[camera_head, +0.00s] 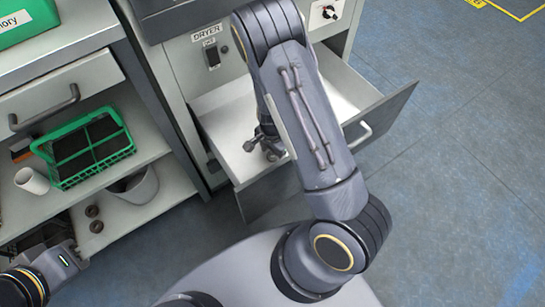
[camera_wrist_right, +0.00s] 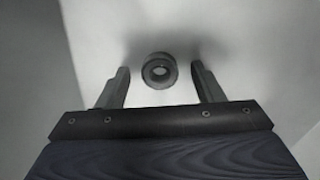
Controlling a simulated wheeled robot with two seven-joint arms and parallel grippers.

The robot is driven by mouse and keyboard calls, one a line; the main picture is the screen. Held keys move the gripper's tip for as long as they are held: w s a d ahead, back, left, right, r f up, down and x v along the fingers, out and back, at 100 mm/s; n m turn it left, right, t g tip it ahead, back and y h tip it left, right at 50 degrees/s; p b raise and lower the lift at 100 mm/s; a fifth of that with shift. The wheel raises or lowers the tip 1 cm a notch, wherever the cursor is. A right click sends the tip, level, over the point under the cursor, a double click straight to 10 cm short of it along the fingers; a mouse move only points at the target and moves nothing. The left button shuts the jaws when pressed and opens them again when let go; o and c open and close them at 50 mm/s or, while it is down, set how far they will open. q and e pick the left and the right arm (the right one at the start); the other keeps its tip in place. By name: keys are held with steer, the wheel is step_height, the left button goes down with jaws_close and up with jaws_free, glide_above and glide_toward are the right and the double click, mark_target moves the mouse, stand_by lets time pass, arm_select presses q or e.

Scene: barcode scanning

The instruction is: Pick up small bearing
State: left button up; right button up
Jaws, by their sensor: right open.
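A small grey ring-shaped bearing (camera_wrist_right: 160,83) lies on the pale drawer floor in the right wrist view. My right gripper (camera_wrist_right: 160,67) is open, with one finger on each side of the bearing and a gap to both. In the head view my right gripper (camera_head: 262,143) reaches down into the open drawer (camera_head: 225,118), partly hidden by my forearm. I cannot make out the bearing clearly there. My left gripper (camera_head: 42,243) is at the lower left by the shelf; its finger opening is unclear.
The drawer's front panel (camera_head: 385,115) and side walls surround the right gripper. On the left shelf are a green basket (camera_head: 125,143), a white cup (camera_head: 32,181), a grey bin (camera_head: 143,190) and two dark rings (camera_head: 92,211). The blue floor at right is clear.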

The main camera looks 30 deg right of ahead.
steer(key=c, duration=1.1)
steer(key=shift+r, duration=0.1)
